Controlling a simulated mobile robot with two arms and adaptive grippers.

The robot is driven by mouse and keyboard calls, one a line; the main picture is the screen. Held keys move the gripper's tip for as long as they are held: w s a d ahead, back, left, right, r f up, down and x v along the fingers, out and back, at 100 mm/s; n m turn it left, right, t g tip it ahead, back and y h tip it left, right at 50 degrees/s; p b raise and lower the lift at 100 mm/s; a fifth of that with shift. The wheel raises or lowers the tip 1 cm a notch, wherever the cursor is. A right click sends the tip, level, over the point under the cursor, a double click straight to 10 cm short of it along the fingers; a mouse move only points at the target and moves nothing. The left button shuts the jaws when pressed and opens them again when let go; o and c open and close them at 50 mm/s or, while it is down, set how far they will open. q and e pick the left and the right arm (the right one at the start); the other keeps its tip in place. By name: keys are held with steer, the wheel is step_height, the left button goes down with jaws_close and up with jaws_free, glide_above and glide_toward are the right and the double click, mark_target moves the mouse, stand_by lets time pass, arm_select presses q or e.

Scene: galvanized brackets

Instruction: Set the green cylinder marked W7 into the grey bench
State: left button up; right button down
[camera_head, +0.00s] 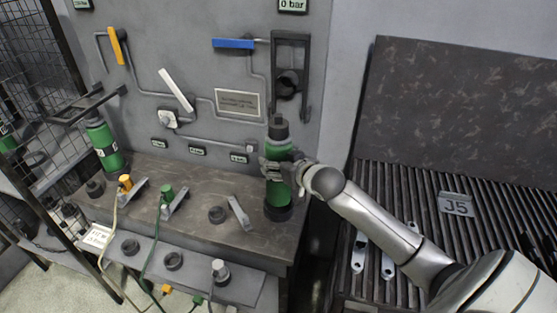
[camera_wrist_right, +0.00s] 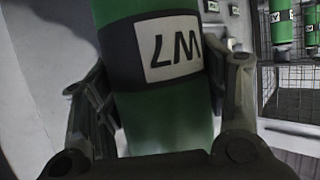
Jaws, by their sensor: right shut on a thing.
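The green cylinder marked W7 (camera_head: 279,195) stands upright at the right end of the grey bench (camera_head: 205,185), its base at a dark round ring (camera_head: 279,213). Its black top is below a dark bracket on the wall panel. My right gripper (camera_head: 277,170) is shut around its middle. In the right wrist view the cylinder (camera_wrist_right: 165,125) fills the middle, its white W7 label (camera_wrist_right: 170,48) upside down, with a finger on each side. Whether its base is fully seated in the ring cannot be told. My left gripper is not in view.
Another green cylinder (camera_head: 104,146) stands at the bench's left end. Hoses hang in front.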

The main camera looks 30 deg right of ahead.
steer(key=shift+r+p, duration=0.4)
stand_by(0.6)
steer(key=shift+f, duration=0.4)
steer(key=shift+f+b, duration=0.65)
steer(key=shift+f, duration=0.8)
steer(key=shift+f+b, duration=0.45)
steer(key=shift+f, duration=0.25)
steer(key=shift+w+f, duration=0.1)
steer(key=c, duration=0.7)
jaws_free()
steer(key=o, duration=0.5)
steer(key=shift+s+f, duration=0.15)
steer(key=shift+s, duration=0.05)
